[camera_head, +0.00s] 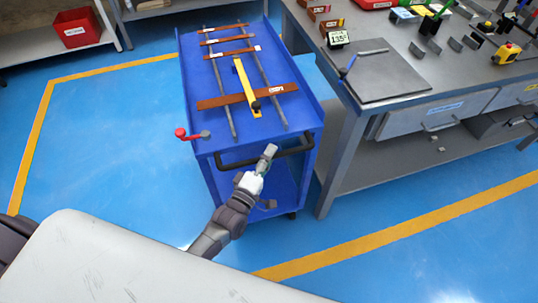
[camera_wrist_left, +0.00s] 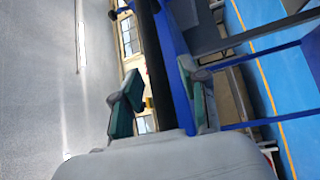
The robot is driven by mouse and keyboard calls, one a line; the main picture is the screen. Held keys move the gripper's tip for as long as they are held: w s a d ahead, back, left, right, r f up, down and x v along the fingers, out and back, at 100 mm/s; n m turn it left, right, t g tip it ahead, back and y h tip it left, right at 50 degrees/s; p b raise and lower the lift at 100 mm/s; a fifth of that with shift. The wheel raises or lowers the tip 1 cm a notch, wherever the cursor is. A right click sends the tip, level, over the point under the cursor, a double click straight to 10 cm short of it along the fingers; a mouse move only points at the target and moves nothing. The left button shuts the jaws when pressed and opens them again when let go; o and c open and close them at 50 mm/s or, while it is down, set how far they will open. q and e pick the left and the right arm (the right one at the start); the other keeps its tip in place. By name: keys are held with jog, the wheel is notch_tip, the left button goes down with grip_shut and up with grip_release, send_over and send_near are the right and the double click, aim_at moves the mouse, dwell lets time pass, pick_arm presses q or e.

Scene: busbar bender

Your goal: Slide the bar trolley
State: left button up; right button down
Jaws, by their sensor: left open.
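The blue bar trolley (camera_head: 232,142) stands left of the workbench in the head view, with copper-coloured bars (camera_head: 247,96) lying across two grey rails on its top. Its black handle (camera_head: 236,164) runs along the near end. My left gripper (camera_head: 266,161) is at the right part of this handle. In the left wrist view my left gripper (camera_wrist_left: 162,92) is open, and the black handle (camera_wrist_left: 158,70) runs between its two fingers. I cannot tell whether the fingers touch it. My right gripper is not in view.
The grey workbench (camera_head: 345,150) stands close along the trolley's right side, with tools on top. A red lever (camera_head: 181,133) sticks out at the trolley's near left corner. A red bin (camera_head: 77,28) sits on a shelf at back left. Blue floor (camera_head: 110,150) is clear to the left.

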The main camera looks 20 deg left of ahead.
pick_arm(q)
grip_shut()
jog(key=shift+s, duration=0.1)
dwell(0.4)
jog(key=s+d+p, duration=0.1)
jog(key=s+d, duration=0.6)
jog(key=s, duration=0.4)
jog(key=s+d+p, duration=0.1)
jog(key=s+d, duration=0.7)
jog(key=s, duration=0.3)
jog(key=shift+s, duration=0.2)
jog(key=shift+f, duration=0.1)
grip_release()
